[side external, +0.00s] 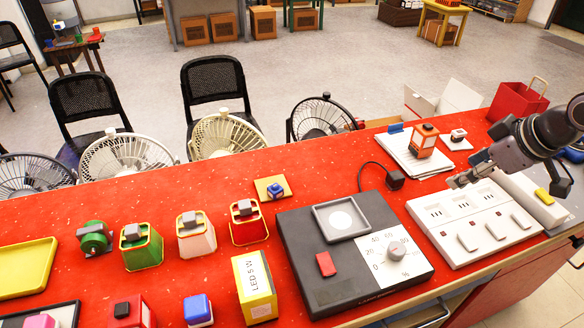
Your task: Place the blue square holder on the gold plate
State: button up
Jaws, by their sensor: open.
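A small gold-tan square plate (262,185) lies on the red table near its back edge, left of the dark scale. A small blue piece with a pale top (277,190) stands on it. A blue square block with a pinkish-white lower part (197,308) stands at the front of the table; I cannot tell which blue piece is the named holder. My gripper (466,173) is open and appears empty. It is at the right, above the back of the white switch panel, far from both blue pieces.
The dark scale (296,255) with a dial and the white switch panel (475,228) fill the right. Green, white and red holders stand in a row at left, near a yellow tray (27,267). A yellow box (255,287) stands front centre. Fans line the back edge.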

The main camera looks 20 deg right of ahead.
jog(key=s+d+f+m, duration=0.2)
jog(key=s+f+m, duration=0.2)
jog(key=s, duration=0.1)
jog(key=shift+d+m+t, duration=0.25)
jog(key=shift+m+t, duration=0.05)
jog(key=shift+t, duration=0.1)
dwell(0.9)
